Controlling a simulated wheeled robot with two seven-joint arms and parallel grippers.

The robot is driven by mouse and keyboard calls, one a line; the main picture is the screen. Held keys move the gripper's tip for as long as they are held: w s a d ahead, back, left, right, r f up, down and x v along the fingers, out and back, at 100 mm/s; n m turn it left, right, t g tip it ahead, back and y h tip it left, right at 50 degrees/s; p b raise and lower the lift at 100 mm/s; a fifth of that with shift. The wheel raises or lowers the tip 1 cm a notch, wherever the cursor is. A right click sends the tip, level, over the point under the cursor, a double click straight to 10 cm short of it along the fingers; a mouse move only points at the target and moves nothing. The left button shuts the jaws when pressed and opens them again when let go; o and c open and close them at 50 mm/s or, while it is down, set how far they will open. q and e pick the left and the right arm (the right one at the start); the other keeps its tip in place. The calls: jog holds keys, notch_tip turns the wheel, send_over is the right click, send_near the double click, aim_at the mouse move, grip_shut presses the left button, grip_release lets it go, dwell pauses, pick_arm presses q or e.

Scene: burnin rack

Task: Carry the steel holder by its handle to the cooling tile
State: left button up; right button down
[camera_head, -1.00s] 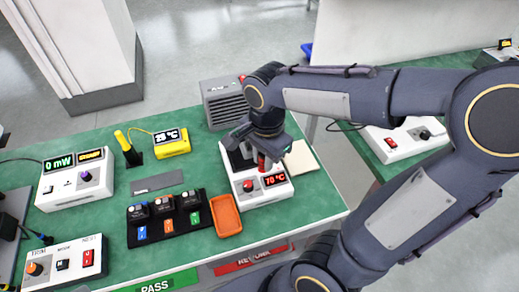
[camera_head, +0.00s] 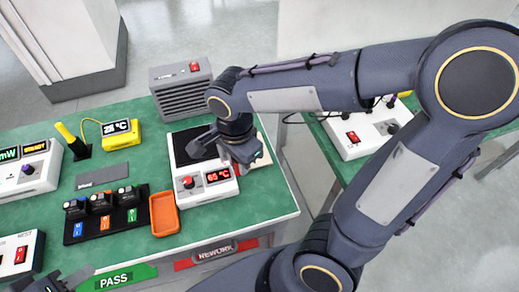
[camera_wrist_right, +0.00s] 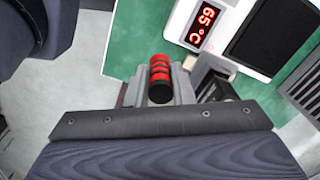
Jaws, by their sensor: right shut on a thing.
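My right gripper (camera_head: 243,160) is shut on the red-and-black handle (camera_wrist_right: 160,72) of the steel holder, seen end-on between the jaws in the wrist view. The gripper is over the right side of the hot plate unit (camera_head: 207,192), near the bench's right edge. The holder's body is mostly hidden by the gripper and arm; a grey metal part (camera_wrist_right: 205,72) beside the jaws may be it. The pale cooling tile (camera_head: 265,148) is mostly hidden behind the gripper, only a sliver showing. My left gripper (camera_head: 62,283) is at the lower left corner, its jaws unclear.
The hot plate's dark top shows bare, its display reading 65 °C. A grey fan box (camera_head: 182,90) stands behind it. An orange tray (camera_head: 164,214) and a black rack (camera_head: 104,215) with several modules are to the left. A yellow thermometer (camera_head: 121,134) stands farther back.

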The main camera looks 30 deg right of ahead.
jog(key=w+d+f, duration=0.3)
jog(key=d, duration=0.1)
jog(key=w+d+f, duration=0.3)
jog(key=w+f, duration=0.1)
jog(key=shift+d+f, duration=0.3)
jog(key=shift+d, duration=0.1)
jog(key=f, duration=0.3)
jog(key=shift+w+d+f, duration=0.25)
jog(key=shift+d+f, duration=0.1)
jog(key=shift+f, duration=0.25)
jog(key=shift+f, duration=0.15)
jog(key=c, duration=1.3)
grip_release()
jog(key=shift+o, duration=0.2)
